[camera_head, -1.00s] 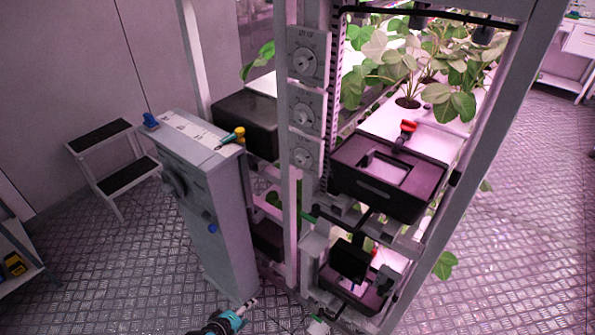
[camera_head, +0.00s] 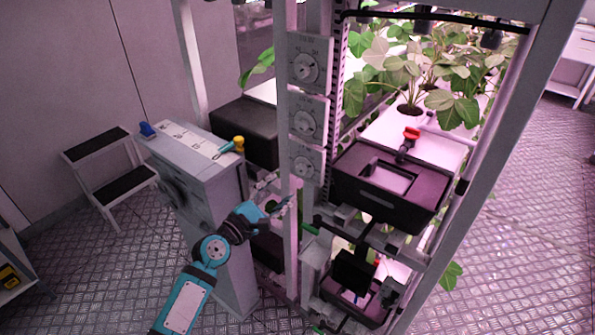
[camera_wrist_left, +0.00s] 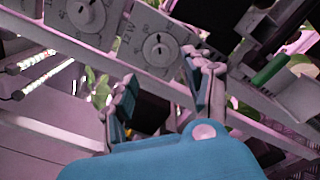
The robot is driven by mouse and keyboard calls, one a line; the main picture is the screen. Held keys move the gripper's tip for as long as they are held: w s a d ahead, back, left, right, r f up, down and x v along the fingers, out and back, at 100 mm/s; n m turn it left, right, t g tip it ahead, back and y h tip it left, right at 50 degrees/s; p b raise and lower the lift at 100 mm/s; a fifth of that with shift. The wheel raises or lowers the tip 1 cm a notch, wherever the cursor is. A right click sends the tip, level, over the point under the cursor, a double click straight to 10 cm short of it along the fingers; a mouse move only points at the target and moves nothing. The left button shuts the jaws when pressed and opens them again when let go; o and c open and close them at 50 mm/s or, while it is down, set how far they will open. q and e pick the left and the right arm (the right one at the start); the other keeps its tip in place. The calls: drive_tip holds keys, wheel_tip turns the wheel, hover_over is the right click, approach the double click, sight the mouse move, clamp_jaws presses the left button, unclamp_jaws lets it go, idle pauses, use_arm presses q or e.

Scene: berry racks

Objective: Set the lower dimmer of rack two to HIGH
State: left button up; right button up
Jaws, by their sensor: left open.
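Three grey dimmer panels with round knobs are stacked on the rack post: a top one (camera_head: 305,66), a middle one (camera_head: 306,121) and a lowest one (camera_head: 305,167). Their lettering is too small to read. My left gripper (camera_head: 279,206) is open and empty, just below and left of the lowest panel, apart from it. In the left wrist view, the open fingers (camera_wrist_left: 165,97) point up toward the lowest dial (camera_wrist_left: 159,50), and another dial (camera_wrist_left: 87,14) shows at upper left. My right gripper does not show.
A grey cabinet (camera_head: 210,200) with blue and yellow-handled items on top stands left of the post. A black crate (camera_head: 385,205) and green-handled valve (camera_head: 311,228) are close on the right. A step stool (camera_head: 105,170) stands further left.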

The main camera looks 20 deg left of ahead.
sight(300, 171)
use_arm(q)
drive_tip(key=x, duration=0.8)
drive_tip(key=shift+w+d+f, duration=0.1)
drive_tip(key=shift+w, duration=0.3)
clamp_jaws()
